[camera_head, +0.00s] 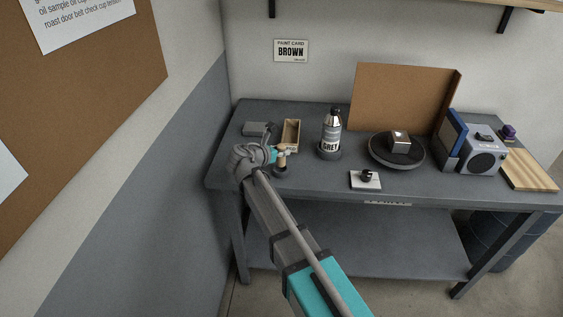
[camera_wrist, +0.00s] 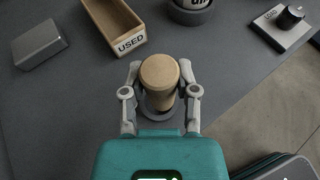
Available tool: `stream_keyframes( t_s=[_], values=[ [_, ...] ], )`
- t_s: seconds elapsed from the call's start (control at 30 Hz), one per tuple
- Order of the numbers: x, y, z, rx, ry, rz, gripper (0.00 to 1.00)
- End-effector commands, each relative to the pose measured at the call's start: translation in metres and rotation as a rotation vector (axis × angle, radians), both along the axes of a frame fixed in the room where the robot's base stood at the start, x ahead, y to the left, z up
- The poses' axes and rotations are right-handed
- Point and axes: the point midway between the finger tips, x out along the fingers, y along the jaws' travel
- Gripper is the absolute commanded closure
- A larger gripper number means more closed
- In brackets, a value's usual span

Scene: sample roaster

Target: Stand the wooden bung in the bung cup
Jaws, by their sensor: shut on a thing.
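The wooden bung (camera_wrist: 160,74) is tan and roughly upright between the two fingers of my gripper (camera_wrist: 160,88), which is shut on it. In the head view the bung (camera_head: 282,160) shows just right of my gripper (camera_head: 279,155). The bung cup (camera_head: 280,173) is a small dark round holder directly below the bung, near the left part of the table. In the wrist view the cup's grey rim (camera_wrist: 151,106) shows around the bung's lower end. I cannot tell whether the bung's foot is inside the cup or just above it.
A wooden box marked USED (camera_wrist: 128,42) and a grey block (camera_wrist: 40,45) lie behind the cup. A GREY paint bottle (camera_head: 331,128) stands in a round holder to the right. A white LOAD pad with a black knob (camera_head: 366,180) is farther right. The table's front edge is close.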

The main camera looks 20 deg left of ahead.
Motion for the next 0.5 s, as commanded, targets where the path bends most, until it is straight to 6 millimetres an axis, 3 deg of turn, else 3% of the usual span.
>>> stream_keyframes(
  t_s=[0.3,0.5],
  values=[
    [0.0,0.0,0.0,0.0,0.0,0.0,1.0],
    [0.007,0.003,-0.011,0.0,0.0,-0.001,1.0]
  ],
)
